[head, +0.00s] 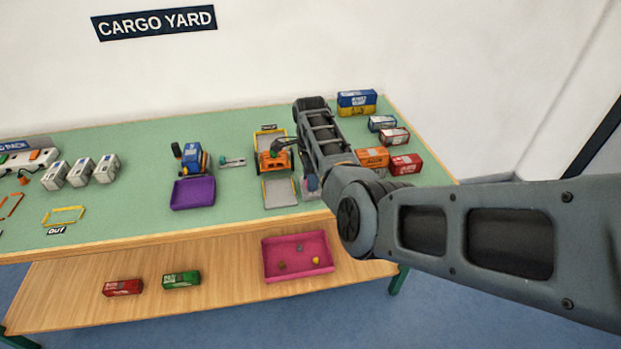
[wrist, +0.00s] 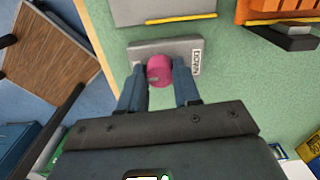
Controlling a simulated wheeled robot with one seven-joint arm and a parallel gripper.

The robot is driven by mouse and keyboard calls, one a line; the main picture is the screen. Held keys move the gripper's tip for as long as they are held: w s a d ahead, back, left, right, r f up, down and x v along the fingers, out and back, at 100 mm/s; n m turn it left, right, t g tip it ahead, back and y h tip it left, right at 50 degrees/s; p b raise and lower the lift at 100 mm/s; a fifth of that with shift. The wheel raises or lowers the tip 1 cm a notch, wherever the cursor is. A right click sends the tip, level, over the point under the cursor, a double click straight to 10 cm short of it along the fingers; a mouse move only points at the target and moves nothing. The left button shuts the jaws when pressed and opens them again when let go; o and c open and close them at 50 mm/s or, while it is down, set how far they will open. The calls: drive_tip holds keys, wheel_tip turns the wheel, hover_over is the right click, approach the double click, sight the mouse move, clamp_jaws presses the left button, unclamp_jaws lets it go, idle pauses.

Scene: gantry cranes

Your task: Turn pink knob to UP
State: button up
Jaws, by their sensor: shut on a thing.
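The pink knob (wrist: 159,70) sits on a grey plate (wrist: 165,47) on the green table top. My gripper (wrist: 159,84) is shut on the knob, with one blue finger on each side of it. A label reading DOWN (wrist: 196,62) is at the plate's right end in the wrist view. I see no UP label; part of the plate is hidden by the knob and fingers. In the head view my gripper (head: 312,183) is low at the table's front edge, beneath my arm, and the knob is mostly hidden.
An orange crane (head: 273,158) and a grey pad (head: 279,193) stand just left of my gripper. A purple tray (head: 193,193) is further left. Orange (head: 372,157) and red (head: 406,164) containers stand to the right. A pink tray (head: 298,257) is on the lower shelf.

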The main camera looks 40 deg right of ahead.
drive_tip(key=shift+m, duration=0.5)
drive_tip(key=o, duration=1.1)
drive_tip(key=shift+c, duration=0.2)
drive_tip(key=shift+r, duration=0.1)
drive_tip(key=shift+r, duration=3.85)
